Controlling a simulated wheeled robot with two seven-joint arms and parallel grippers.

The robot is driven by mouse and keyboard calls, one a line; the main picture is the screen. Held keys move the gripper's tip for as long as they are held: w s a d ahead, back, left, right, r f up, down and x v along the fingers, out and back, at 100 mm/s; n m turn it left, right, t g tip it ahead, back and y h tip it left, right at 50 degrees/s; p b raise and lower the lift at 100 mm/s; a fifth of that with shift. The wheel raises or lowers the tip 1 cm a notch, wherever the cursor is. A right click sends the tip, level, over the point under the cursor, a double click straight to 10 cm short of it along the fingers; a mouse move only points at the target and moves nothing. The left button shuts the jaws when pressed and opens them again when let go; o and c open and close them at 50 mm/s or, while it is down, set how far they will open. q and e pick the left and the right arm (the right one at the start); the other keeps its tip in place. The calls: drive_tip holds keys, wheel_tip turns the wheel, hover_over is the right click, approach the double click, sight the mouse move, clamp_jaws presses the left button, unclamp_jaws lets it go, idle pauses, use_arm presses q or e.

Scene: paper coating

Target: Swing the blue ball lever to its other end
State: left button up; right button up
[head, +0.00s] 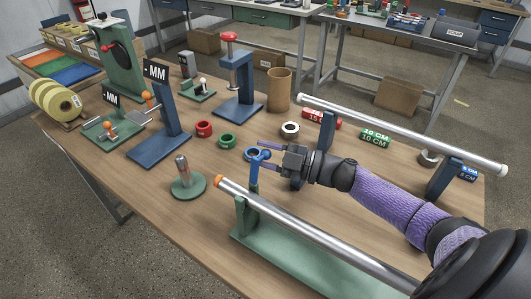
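My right gripper (261,156) reaches in from the right over the middle of the table. Its two fingers are apart, one above the other in the picture. A small rounded blue part (253,154) shows at the fingertips, above the green base (250,236) of the long rod. It may be the ball of the blue lever, but it is too small and too partly covered to be sure. I cannot tell whether the fingers touch it. My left gripper is not in view.
A long silver rod (310,238) with an orange end lies below the gripper. Another rod (400,133) rests on blue stands behind my arm. Red (204,128) and green (227,141) rings and a green-based post (187,185) stand left. Orange-ball gauges stand farther left.

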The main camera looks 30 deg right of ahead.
drive_tip(key=shift+o, duration=1.3)
drive_tip(key=v, duration=1)
drive_tip(key=shift+p, duration=0.4)
